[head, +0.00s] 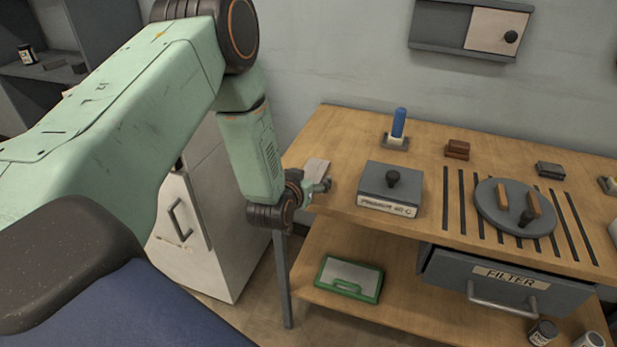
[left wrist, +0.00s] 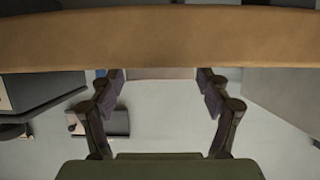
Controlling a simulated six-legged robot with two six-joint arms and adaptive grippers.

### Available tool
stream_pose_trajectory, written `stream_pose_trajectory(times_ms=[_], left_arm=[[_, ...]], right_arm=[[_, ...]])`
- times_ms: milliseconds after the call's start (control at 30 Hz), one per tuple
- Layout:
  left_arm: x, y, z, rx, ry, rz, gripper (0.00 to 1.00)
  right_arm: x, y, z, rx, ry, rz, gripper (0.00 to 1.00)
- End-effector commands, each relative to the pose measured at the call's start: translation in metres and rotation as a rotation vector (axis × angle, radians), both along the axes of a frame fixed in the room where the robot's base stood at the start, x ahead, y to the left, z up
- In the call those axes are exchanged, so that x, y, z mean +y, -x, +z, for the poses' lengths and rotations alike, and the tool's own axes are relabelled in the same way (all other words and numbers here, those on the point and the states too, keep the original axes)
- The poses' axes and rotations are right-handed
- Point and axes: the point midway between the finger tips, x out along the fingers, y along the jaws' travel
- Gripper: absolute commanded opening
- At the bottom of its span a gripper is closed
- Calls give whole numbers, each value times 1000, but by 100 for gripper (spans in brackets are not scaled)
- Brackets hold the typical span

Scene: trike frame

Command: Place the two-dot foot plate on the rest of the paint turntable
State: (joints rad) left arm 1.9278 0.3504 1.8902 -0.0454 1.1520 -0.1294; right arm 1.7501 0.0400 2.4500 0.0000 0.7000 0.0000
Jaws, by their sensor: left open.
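The paint turntable (head: 487,205) is a round grey disc on the slatted part of the bench top. Two wooden blocks (head: 534,204) and a black knob stand on it. A flat pale plate (head: 316,170), perhaps the foot plate, lies at the bench's left edge; I can make out no dots on it. My left gripper (head: 322,186) is open beside that edge, close to the plate. In the left wrist view the open fingers (left wrist: 160,78) stand apart below the wooden bench edge, with a pale strip between their tips. My right gripper is not in view.
A grey box with a black knob (head: 390,188) stands right of my left gripper. Behind it stands a blue-handled piece (head: 398,124). The FILTER drawer (head: 490,285) juts out below the top. A green case (head: 349,279) lies on the lower shelf. A white cabinet (head: 195,240) stands left.

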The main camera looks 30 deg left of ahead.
Motion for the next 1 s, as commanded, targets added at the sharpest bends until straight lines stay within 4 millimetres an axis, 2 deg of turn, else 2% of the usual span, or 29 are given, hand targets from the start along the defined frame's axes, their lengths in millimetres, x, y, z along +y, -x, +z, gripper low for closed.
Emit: stream_pose_trajectory(times_ms=[67,400,600,667,900,1000], left_arm=[[0,1,1,0,1,0,77],[-15,44,26,1,1,0,77],[-19,63,34,0,1,0,77],[-20,66,34,1,1,0,81],[-23,69,24,0,0,0,81],[-22,63,23,-2,-2,1,81]], right_arm=[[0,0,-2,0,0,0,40],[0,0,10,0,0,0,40],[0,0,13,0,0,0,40],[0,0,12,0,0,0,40],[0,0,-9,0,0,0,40],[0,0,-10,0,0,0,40]])
